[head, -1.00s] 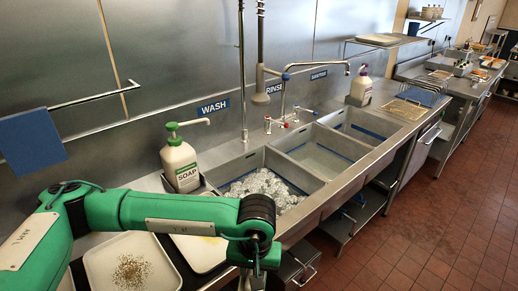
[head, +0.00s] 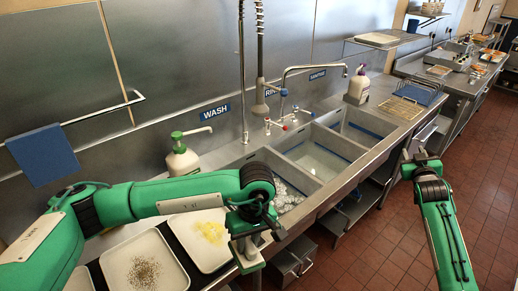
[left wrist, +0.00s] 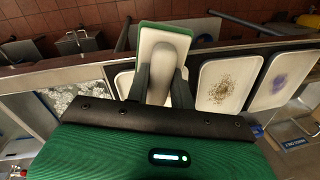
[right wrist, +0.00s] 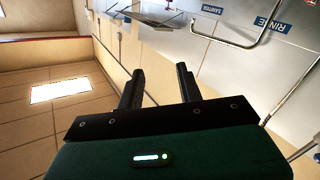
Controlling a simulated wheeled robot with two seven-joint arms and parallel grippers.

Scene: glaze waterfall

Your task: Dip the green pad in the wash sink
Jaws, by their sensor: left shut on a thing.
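My left gripper (head: 247,262) is shut on the pale handle of the green pad (left wrist: 145,33), seen in the left wrist view as a pale block with a green edge. The pad is hard to make out in the head view. The wash sink (head: 288,173) holds clear suds and is partly hidden by my left arm; the suds (left wrist: 78,102) also show in the left wrist view, left of the pad.
Trays stand left of the sink: one with yellow matter (head: 212,233), one with dark specks (head: 145,270), and one with purple matter (left wrist: 283,86). A soap bottle (head: 182,160) stands behind my left arm. The rinse sink (head: 318,160) and faucet (head: 300,72) are to the right.

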